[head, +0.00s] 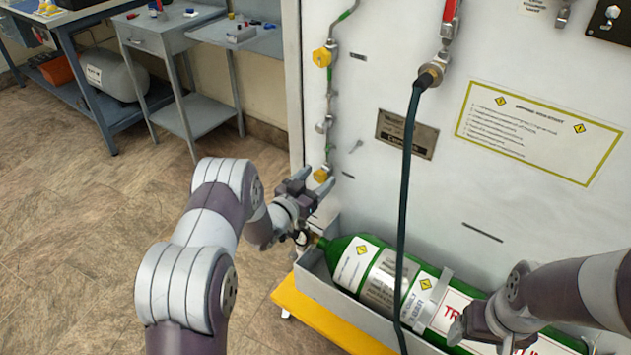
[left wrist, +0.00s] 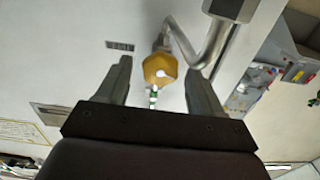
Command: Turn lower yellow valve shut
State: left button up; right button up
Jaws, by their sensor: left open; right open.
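The lower yellow valve (head: 321,175) is a small yellow knob on the thin vertical pipe at the left edge of the white panel. My left gripper (head: 313,187) is at this valve, with its fingers pointing toward the panel. In the left wrist view the yellow knob (left wrist: 160,70) shows between the two open fingers (left wrist: 161,85), apart from both. The upper yellow valve (head: 322,57) sits higher on the same pipe.
A green gas cylinder (head: 340,248) lies in a grey tray (head: 318,283) with a yellow base edge below the valve. A dark hose (head: 404,200) hangs down in front of the panel. A grey side table (head: 180,40) and blue bench stand behind at left. The floor at left is clear.

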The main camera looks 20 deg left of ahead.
pick_arm(q)
jog(key=c, duration=1.1)
jog(key=shift+o, duration=0.2)
jog(key=m+b, duration=0.1)
jog(key=m, duration=0.1)
jog(key=shift+d+f+m, duration=0.1)
jog(key=shift+f+m, duration=0.05)
jog(key=shift+m, duration=0.15)
jog(key=m+b, duration=0.2)
jog(key=m, duration=0.2)
jog(key=shift+s+f+m, duration=0.1)
jog(key=shift+m, duration=0.2)
jog(key=m+b, duration=0.3)
jog(key=m, duration=0.2)
jog(key=shift+d+m, duration=0.1)
jog(key=shift+m, duration=0.2)
jog(key=shift+b, duration=0.3)
